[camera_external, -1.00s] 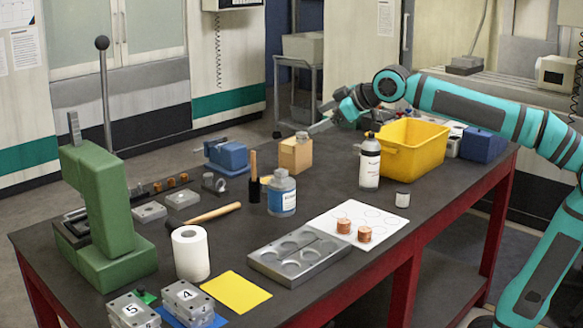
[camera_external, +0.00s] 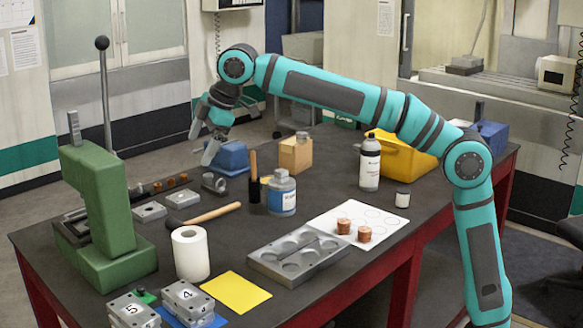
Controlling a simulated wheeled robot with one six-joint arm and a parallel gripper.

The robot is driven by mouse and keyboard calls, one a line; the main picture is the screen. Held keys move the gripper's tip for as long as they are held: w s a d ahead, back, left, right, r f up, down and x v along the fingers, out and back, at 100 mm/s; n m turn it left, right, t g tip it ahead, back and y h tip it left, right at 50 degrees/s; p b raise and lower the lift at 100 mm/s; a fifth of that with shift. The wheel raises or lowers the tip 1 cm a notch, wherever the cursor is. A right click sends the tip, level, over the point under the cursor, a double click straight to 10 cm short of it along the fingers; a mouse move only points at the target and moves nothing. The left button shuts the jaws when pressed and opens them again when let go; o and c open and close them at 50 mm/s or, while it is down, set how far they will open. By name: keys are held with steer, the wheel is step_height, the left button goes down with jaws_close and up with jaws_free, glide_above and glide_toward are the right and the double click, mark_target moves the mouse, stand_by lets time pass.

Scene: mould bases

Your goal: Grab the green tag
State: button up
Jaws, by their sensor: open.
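A small green piece (camera_external: 147,296), which looks like the green tag, lies at the front left of the table. It is partly hidden behind the mould block marked 5 (camera_external: 130,311). The mould block marked 4 (camera_external: 188,302) stands to its right, on a blue sheet (camera_external: 172,320). My gripper (camera_external: 203,143) is open and empty, with its fingers pointing down. It is in the air at the back of the table, in front of the blue vise in the picture, well away from the green piece.
A tall green press (camera_external: 97,205) stands at the left edge. A paper roll (camera_external: 190,253), hammer (camera_external: 210,214), yellow sheet (camera_external: 236,292) and metal mould tray (camera_external: 299,256) occupy the front. Bottles (camera_external: 282,193) stand mid-table. A yellow bin (camera_external: 405,158) is at right.

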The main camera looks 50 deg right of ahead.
steer(key=a+f+n+g+h, duration=0.1)
steer(key=a+f+n+g, duration=0.2)
steer(key=a, duration=0.8)
steer(key=n+g+h, duration=0.1)
steer(key=n+h, duration=0.1)
steer(key=n, duration=0.1)
glide_above(141, 286)
step_height(141, 286, down, 9)
step_height(141, 286, down, 17)
steer(key=c, duration=1.1)
